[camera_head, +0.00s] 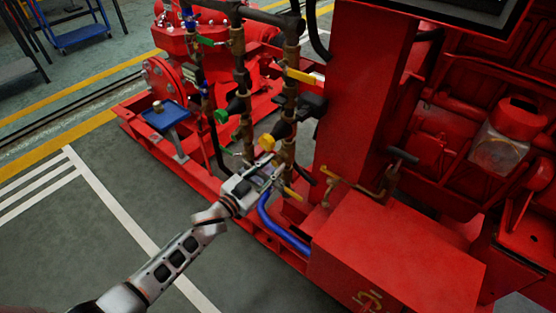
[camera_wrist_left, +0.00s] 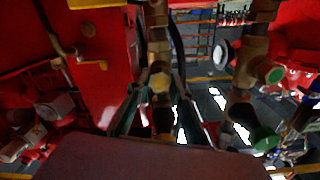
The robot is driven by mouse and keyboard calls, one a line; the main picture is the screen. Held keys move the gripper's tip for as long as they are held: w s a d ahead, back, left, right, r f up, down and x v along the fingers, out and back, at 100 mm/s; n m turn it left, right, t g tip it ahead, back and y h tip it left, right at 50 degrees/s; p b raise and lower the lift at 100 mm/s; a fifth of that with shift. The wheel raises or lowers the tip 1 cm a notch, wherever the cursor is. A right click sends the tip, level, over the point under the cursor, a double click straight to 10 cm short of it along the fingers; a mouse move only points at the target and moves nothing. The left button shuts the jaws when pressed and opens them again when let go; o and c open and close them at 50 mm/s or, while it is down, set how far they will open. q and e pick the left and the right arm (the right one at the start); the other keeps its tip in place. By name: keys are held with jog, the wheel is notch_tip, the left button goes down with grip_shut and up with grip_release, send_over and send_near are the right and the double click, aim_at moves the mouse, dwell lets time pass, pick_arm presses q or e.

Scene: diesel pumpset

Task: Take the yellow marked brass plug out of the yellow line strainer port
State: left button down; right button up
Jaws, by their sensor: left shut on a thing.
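My left gripper (camera_head: 274,172) reaches in from the left to the lower part of the right-hand brass pipe line (camera_head: 288,120), just below a round yellow cap (camera_head: 267,141). In the left wrist view its two fingers (camera_wrist_left: 158,92) stand on either side of a small yellowish brass piece (camera_wrist_left: 160,82), which looks like the yellow marked plug. The gripper is shut on it. The piece is in line with the brass fittings; I cannot tell whether it still sits in the strainer port. The port is hidden behind the fingers. My right gripper is not in view.
A blue tray (camera_head: 166,116) with a brass piece (camera_head: 158,106) on it stands at the left. A green-capped line (camera_head: 221,116) runs left of the yellow one. A red box (camera_head: 400,255) stands right.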

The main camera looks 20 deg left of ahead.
pick_arm(q)
jog(key=n, duration=0.3)
jog(key=shift+f, duration=0.1)
jog(key=shift+r+n+p, duration=0.25)
jog(key=shift+n+p, duration=0.05)
jog(key=shift+n, duration=0.1)
jog(key=shift+n+p, duration=0.4)
jog(key=shift+n, duration=0.5)
jog(key=shift+f+n, duration=0.2)
jog(key=shift+n, duration=0.2)
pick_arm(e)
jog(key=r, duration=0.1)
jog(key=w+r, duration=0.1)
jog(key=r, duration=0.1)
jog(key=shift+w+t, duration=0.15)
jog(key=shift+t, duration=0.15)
pick_arm(q)
jog(key=c, duration=2.4)
grip_release()
jog(key=shift+s, duration=0.1)
grip_shut()
